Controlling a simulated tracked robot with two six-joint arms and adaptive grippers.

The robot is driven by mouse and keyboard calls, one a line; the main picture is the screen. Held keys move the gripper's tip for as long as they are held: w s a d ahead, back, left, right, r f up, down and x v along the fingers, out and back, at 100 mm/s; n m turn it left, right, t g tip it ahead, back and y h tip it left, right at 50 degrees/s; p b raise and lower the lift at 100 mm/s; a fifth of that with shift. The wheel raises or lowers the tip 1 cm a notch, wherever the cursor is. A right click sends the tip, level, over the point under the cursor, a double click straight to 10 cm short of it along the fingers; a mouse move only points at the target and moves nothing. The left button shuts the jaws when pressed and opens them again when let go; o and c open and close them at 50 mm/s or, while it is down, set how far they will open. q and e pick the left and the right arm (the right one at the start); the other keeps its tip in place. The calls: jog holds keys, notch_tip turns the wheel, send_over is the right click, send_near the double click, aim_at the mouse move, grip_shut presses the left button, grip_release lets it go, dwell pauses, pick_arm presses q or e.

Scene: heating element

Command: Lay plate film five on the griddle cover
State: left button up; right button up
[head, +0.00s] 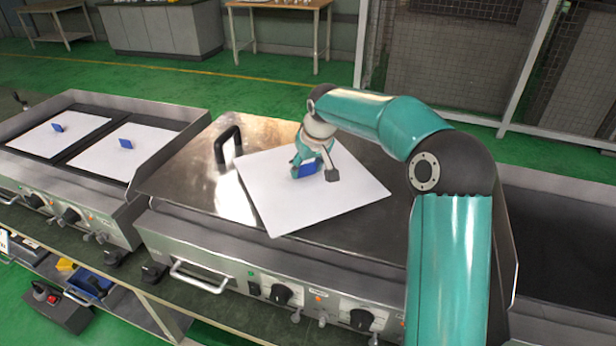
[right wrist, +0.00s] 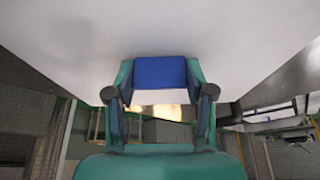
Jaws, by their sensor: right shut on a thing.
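A white plate film (head: 275,205) with a blue tab (head: 305,169) is over the steel griddle cover (head: 180,185), turned at an angle to it. My right gripper (head: 316,172) is shut on the blue tab, which also shows between the fingers in the right wrist view (right wrist: 160,72). In that view the white film (right wrist: 60,40) fills the top, with the room visible below it. I cannot tell whether the film touches the cover or hangs slightly above it. The black cover handle (head: 228,144) stands just beyond the film's left corner. My left gripper is out of view.
On the left, a second griddle (head: 165,170) holds two white films (head: 45,140) (head: 110,158) with blue tabs. Knobs (head: 280,294) line the front panel. A dark open well (head: 560,240) lies to the right. Below left is a control box (head: 55,305).

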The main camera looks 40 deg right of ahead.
aim_at(307, 175)
notch_tip(307, 175, down, 3)
jog(key=shift+f, duration=0.1)
jog(key=o, duration=1.2)
jog(key=v, duration=1.2)
